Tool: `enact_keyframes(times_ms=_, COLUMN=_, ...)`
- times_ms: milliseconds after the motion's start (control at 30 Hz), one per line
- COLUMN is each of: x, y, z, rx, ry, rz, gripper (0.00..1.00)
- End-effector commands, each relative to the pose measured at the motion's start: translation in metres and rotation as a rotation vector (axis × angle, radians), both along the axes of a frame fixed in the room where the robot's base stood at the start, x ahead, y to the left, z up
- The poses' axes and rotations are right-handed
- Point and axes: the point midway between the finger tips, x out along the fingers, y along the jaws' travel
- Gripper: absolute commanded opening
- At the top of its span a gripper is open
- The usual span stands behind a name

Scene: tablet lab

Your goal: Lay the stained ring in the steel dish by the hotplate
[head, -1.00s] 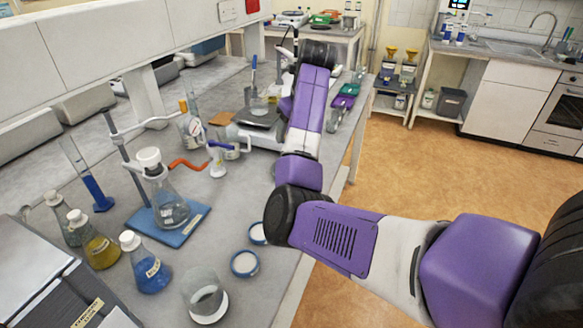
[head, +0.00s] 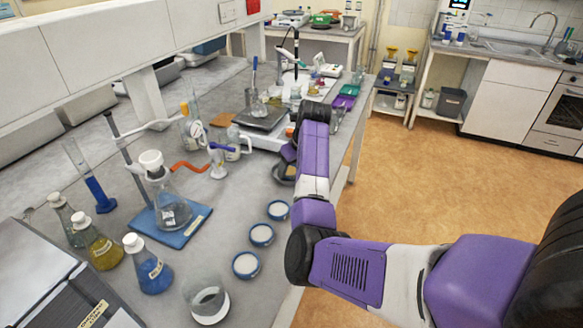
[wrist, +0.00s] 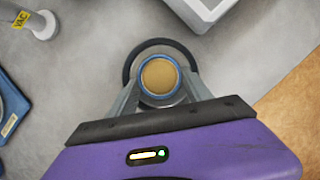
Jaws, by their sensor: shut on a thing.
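My gripper (wrist: 160,92) is shut on the stained ring (wrist: 159,76), a small blue-rimmed round piece with a tan-brown middle. The ring is held face up between the two fingers. A dark round rim, which looks like the steel dish (wrist: 133,56), curves around behind the ring in the wrist view; the height between them cannot be told. In the head view the grey dish (head: 281,174) shows partly beside my arm, near the hotplate (head: 262,139). My arm hides the gripper and the held ring there.
Three blue-rimmed rings with white middles (head: 278,210) (head: 262,235) (head: 246,264) lie in a row on the bench (head: 232,230). A clamped flask on a blue base (head: 190,228) stands left. A glass beaker (head: 207,298) stands in front. The bench edge is close on the right.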

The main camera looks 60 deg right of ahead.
Motion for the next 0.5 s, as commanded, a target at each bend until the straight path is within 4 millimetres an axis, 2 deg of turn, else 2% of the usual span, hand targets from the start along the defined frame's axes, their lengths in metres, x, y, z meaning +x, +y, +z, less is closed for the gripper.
enact_keyframes(times_ms=267, x=0.0001, y=0.0001, z=-0.0029, rx=0.000, ry=0.000, rz=0.000, gripper=0.14)
enact_keyframes(times_ms=300, x=0.0001, y=-0.0001, z=-0.0029, rx=0.000, ry=0.000, rz=0.000, gripper=0.62)
enact_keyframes(times_ms=333, x=0.0001, y=-0.0001, z=-0.0027, rx=0.000, ry=0.000, rz=0.000, gripper=0.67)
enact_keyframes(times_ms=500, x=0.0001, y=-0.0001, z=-0.0027, rx=0.000, ry=0.000, rz=0.000, gripper=0.67)
